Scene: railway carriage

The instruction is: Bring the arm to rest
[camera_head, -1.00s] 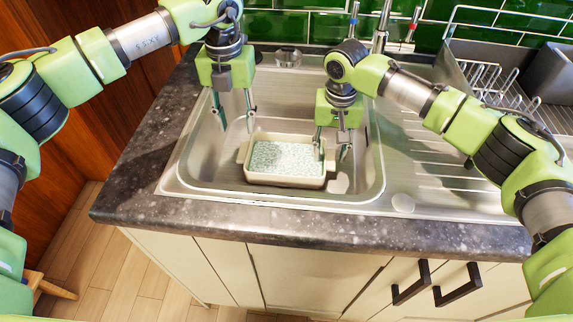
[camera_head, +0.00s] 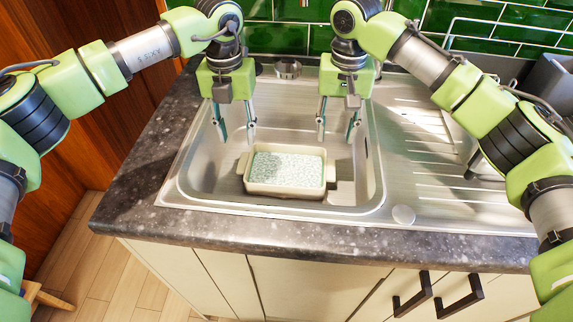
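My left gripper (camera_head: 236,134) hangs fingers down over the back left part of the sink basin. Its two fingers are apart with nothing between them. My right gripper (camera_head: 336,132) hangs fingers down over the back right part of the basin. Its fingers are also apart and empty. Both grippers are above and behind a cream baking dish (camera_head: 288,188), clear of it. The dish stands in the sink basin (camera_head: 205,165), and pale, foamy-looking stuff covers its inside.
A dark stone counter (camera_head: 150,155) borders the sink on the left and front. The steel drainer (camera_head: 440,165) lies to the right and is mostly bare. A wire rack (camera_head: 500,40) stands at the back right. Green tiles (camera_head: 290,38) line the back wall. Cabinet handles (camera_head: 460,297) stick out below.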

